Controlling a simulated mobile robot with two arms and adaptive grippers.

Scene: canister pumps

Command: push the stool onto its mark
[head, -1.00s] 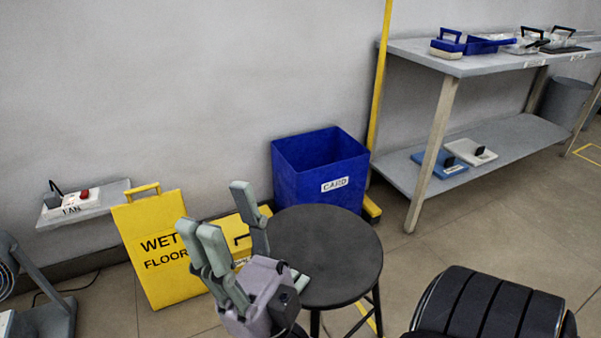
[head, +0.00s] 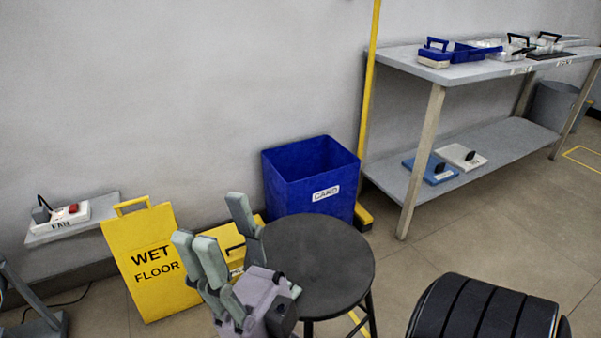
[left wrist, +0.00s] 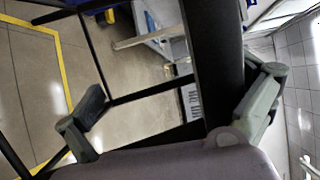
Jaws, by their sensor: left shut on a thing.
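The stool has a round dark seat (head: 318,262) and thin black legs. It stands upright on the floor in the lower middle of the head view. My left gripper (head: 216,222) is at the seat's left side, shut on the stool. In the left wrist view the dark seat edge (left wrist: 215,50) runs between the gripper's fingers (left wrist: 170,108), with stool legs (left wrist: 95,55) beyond. Yellow tape (head: 357,321) shows on the floor by the stool's legs, partly hidden by it. A yellow tape corner (left wrist: 62,65) also shows in the left wrist view. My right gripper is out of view.
A blue CARD bin (head: 310,185) and a yellow box (head: 228,238) stand behind the stool by the wall. A yellow WET FLOOR sign (head: 150,262) stands left. A grey workbench (head: 410,190) is at right. Open floor (head: 480,245) lies right of the stool.

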